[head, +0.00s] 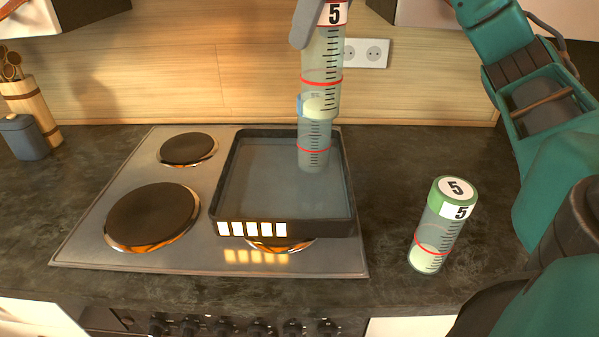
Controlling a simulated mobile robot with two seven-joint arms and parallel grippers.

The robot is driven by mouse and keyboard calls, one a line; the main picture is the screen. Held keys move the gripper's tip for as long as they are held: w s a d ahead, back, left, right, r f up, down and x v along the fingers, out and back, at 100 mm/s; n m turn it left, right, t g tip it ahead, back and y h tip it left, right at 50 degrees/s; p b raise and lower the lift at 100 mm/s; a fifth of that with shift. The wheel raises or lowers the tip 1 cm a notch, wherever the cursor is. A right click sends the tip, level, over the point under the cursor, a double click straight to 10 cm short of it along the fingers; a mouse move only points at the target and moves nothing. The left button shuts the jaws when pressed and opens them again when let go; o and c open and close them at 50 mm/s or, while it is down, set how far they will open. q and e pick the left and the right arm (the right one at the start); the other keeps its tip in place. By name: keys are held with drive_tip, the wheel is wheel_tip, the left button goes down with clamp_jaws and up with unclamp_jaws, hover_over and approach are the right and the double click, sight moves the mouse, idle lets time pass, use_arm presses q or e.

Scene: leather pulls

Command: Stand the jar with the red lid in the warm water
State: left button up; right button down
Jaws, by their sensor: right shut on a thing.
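My right gripper (321,27) comes in at the top edge, mostly out of frame, with a grey finger beside a clear jar (322,62). It is shut on this jar, marked 5, with a red line and pale contents low down. The jar's lid is outside the picture, so its colour cannot be told. The jar is upright over the back right of a dark, square pan of water (283,229). Just below it, a second clear jar (314,150) with a red line appears to stand in the water, its blue top mostly hidden. My left gripper is not in view.
A green-lidded jar (443,225) marked 5 stands on the dark counter right of the hob (90,243). Hotplates lie left of the pan. A utensil holder (33,110) and grey canister (22,138) stand far left. The pan's left and middle are clear.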

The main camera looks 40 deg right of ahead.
sight(317, 95)
wheel_tip(317, 95, down, 11)
drive_tip(key=b, duration=0.5)
drive_tip(key=shift+r+b, duration=0.1)
drive_tip(key=shift+b, duration=0.3)
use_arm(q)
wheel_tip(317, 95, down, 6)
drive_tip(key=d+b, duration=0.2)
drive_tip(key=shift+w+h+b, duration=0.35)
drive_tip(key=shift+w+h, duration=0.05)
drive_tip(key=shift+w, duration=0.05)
use_arm(e)
wheel_tip(317, 95, down, 9)
drive_tip(key=shift+f, duration=0.2)
drive_tip(key=shift+c, duration=0.5)
unclamp_jaws()
